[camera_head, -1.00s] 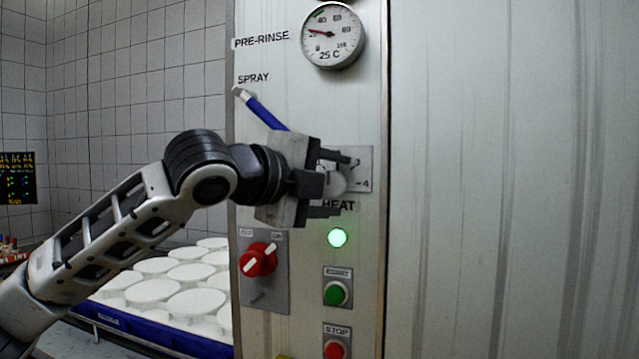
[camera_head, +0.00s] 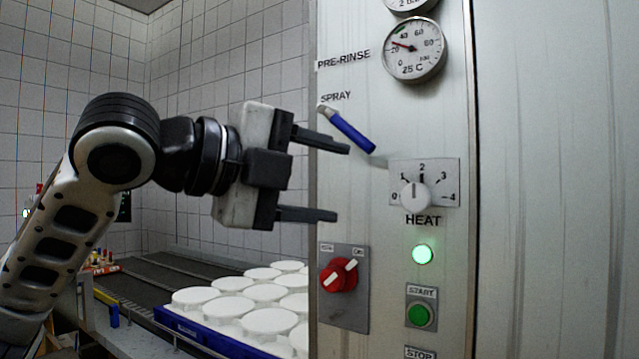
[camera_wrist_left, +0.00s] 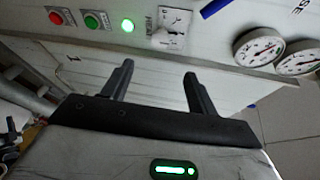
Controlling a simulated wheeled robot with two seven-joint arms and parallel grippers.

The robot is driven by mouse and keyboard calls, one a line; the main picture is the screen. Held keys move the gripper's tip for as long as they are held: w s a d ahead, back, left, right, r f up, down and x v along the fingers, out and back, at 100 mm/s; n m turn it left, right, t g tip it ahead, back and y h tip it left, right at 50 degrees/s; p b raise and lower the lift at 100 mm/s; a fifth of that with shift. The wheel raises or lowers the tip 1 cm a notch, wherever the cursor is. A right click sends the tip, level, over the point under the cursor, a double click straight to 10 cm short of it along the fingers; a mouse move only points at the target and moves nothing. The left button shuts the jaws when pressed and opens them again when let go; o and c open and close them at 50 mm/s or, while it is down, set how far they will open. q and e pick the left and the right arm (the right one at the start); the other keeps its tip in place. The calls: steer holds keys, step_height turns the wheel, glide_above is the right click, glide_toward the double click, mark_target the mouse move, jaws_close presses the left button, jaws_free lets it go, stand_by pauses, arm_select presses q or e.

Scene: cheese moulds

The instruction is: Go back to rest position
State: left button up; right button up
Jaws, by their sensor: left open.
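My left gripper (camera_head: 325,180) is open and empty, just left of the control panel (camera_head: 440,290) in the head view, with its fingers pointing right. In the left wrist view, its two fingers (camera_wrist_left: 157,88) are spread apart with nothing between them. The white heat knob (camera_head: 414,196) is on a plate marked 0 to 4, apart from the fingers. Its pointer looks to be upward, near 2. The heat knob also shows at the top of the left wrist view (camera_wrist_left: 163,38). My right gripper is not in either view.
A blue spray handle (camera_head: 352,132) juts from the panel close to the upper finger. A red switch (camera_head: 338,276), a lit green lamp (camera_head: 422,254) and a green start button (camera_head: 420,315) are below. White moulds (camera_head: 268,321) stand in a blue tray (camera_head: 200,334) beside a conveyor.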

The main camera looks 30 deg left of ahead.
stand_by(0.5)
arm_select(q)
steer(key=w+d+f+n+g, duration=0.1)
steer(key=w+d+f+n, duration=0.1)
steer(key=f, duration=0.6)
steer(key=w+d+f+n+g, duration=0.2)
steer(key=f, duration=0.7)
steer(key=w+d+f+n+g, duration=0.1)
steer(key=w+d+f+n, duration=0.15)
steer(key=f, duration=0.55)
steer(key=s+f+n+g+y, duration=0.1)
steer(key=s+f+n, duration=0.3)
steer(key=f, duration=0.4)
steer(key=s+a+f+n+g+y, duration=0.1)
steer(key=s+f+n+g+y, duration=0.2)
steer(key=f, duration=0.5)
steer(key=s+f+n, duration=0.4)
steer(key=s+f, duration=0.1)
steer(key=f, duration=0.4)
steer(key=s+a+f+n+g+y, duration=0.25)
steer(key=s+f+n, duration=0.35)
steer(key=s, duration=0.5)
steer(key=w+d+f+m+t+h, duration=0.2)
steer(key=w+d+f+t, duration=0.2)
steer(key=f, duration=0.5)
steer(key=shift+w+t+h, duration=0.35)
steer(key=shift+w+t, duration=0.5)
steer(key=shift+t, duration=0.1)
steer(key=shift+d, duration=0.1)
